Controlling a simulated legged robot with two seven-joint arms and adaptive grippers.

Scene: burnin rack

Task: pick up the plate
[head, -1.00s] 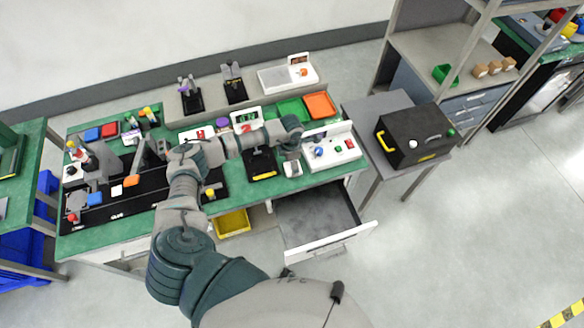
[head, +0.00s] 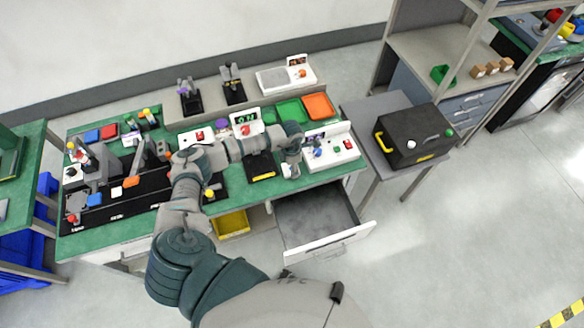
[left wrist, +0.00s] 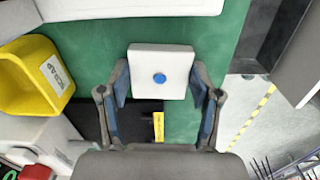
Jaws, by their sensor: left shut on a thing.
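The plate (left wrist: 158,72) is a small white square with a round blue spot in its middle. In the left wrist view it sits between the fingers of my left gripper (left wrist: 160,88), which is shut on it. In the head view my left gripper (head: 291,164) points down over the right part of the green bench, and the plate shows only as a small white patch (head: 287,171) beside it. I cannot tell whether the plate touches the bench. My right gripper is in neither view.
A white fixture with knobs (head: 335,152) stands just right of the gripper. A black tray with a yellow strip (head: 262,166) lies to its left. A yellow scrap bin (left wrist: 32,78) is close by in the wrist view. An open drawer (head: 310,218) juts out below the bench.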

